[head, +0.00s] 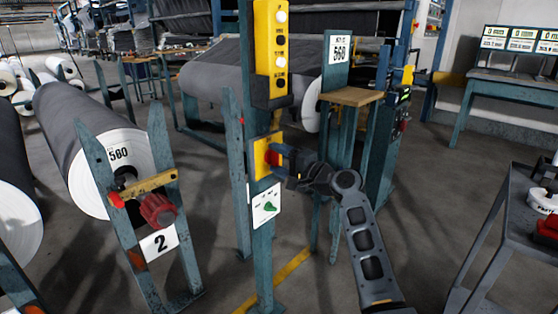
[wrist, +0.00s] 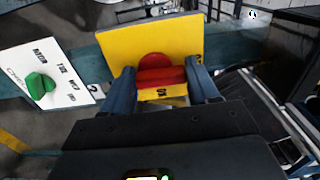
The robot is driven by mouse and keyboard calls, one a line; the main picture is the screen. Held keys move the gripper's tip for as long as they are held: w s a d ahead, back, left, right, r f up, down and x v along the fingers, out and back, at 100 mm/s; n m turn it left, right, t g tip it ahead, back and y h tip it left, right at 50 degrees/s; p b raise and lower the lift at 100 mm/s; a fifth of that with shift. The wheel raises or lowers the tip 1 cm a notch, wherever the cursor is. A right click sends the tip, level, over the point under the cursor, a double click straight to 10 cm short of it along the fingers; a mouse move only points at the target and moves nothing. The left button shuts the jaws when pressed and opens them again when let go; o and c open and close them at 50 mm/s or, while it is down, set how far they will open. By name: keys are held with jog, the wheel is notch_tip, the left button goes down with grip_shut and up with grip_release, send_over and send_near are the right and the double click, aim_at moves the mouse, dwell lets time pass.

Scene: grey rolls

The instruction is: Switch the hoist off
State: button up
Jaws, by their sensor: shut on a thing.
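A red rotary handle (wrist: 160,77) sits on a yellow switch plate (wrist: 122,42) fixed to a blue-green post. In the head view the yellow plate (head: 260,150) is at the middle, with the red handle (head: 272,157) partly hidden by my gripper. My gripper (head: 282,162) reaches it from the right. In the wrist view its two fingers (wrist: 165,86) are on either side of the handle and shut on it. The handle's bar runs about level in that view. A label below the handle is partly covered, and I cannot read the switch's position.
Below is a white plate with a green knob (head: 270,208). Above hangs a yellow button box (head: 270,50). A roll stand with a red handwheel (head: 158,210) is left, a wooden-topped stand (head: 352,97) right, a grey cart (head: 515,190) far right. Floor between is clear.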

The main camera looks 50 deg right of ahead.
jog(key=o, duration=1.1)
jog(key=shift+c, duration=0.2)
jog(key=shift+s, duration=0.1)
jog(key=s, duration=0.7)
jog(key=shift+s+p, duration=0.3)
jog(key=shift+p, duration=0.1)
jog(key=shift+f, duration=0.1)
